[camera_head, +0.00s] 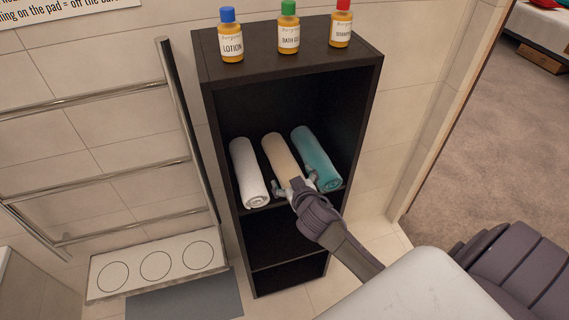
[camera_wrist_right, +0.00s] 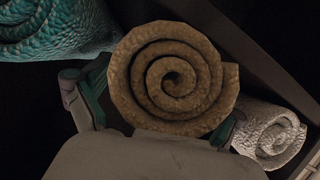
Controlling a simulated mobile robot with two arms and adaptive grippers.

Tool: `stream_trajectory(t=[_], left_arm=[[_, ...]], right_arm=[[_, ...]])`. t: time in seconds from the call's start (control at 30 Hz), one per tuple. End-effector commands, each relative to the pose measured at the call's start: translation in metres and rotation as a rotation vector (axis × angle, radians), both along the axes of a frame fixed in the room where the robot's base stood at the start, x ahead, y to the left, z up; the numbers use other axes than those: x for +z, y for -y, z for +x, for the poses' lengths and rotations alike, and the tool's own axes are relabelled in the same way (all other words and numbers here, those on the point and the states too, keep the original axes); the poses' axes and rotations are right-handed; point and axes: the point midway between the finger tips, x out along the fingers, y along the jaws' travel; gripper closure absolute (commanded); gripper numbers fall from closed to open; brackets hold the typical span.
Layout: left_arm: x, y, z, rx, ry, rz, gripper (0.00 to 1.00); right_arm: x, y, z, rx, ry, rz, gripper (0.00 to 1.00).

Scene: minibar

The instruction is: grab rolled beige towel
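The rolled beige towel (camera_head: 281,155) lies in the middle of a row of three on the upper shelf of the dark cabinet (camera_head: 225,72). A rolled white towel (camera_head: 249,172) is to its left and a rolled teal towel (camera_head: 316,158) to its right. My right gripper (camera_head: 295,183) is at the near end of the beige towel. In the right wrist view the beige spiral end (camera_wrist_right: 173,80) shows between the two open fingers (camera_wrist_right: 158,112), with a gap beside the left finger. Contact at the right finger is unclear. My left gripper is not in view.
Lotion (camera_head: 231,36), bath gel (camera_head: 288,28) and a red-capped bottle (camera_head: 341,24) stand on the cabinet top. The cabinet walls flank the towels closely. A metal towel rack (camera_head: 185,130) stands left, above a white panel with three circles (camera_head: 155,266).

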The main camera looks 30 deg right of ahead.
Motion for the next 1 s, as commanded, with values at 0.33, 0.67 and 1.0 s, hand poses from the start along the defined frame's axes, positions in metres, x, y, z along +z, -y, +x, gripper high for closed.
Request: stream_trajectory(t=[0.33, 0.67, 1.0], left_arm=[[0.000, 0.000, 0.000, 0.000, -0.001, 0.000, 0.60], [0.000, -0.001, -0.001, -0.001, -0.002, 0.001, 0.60], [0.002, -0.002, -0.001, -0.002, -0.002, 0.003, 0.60]], right_arm=[[0.000, 0.000, 0.000, 0.000, -0.001, 0.000, 0.67], [0.001, 0.000, 0.000, 0.000, 0.001, 0.000, 0.67], [0.036, 0.001, 0.001, -0.002, 0.006, -0.001, 0.67]])
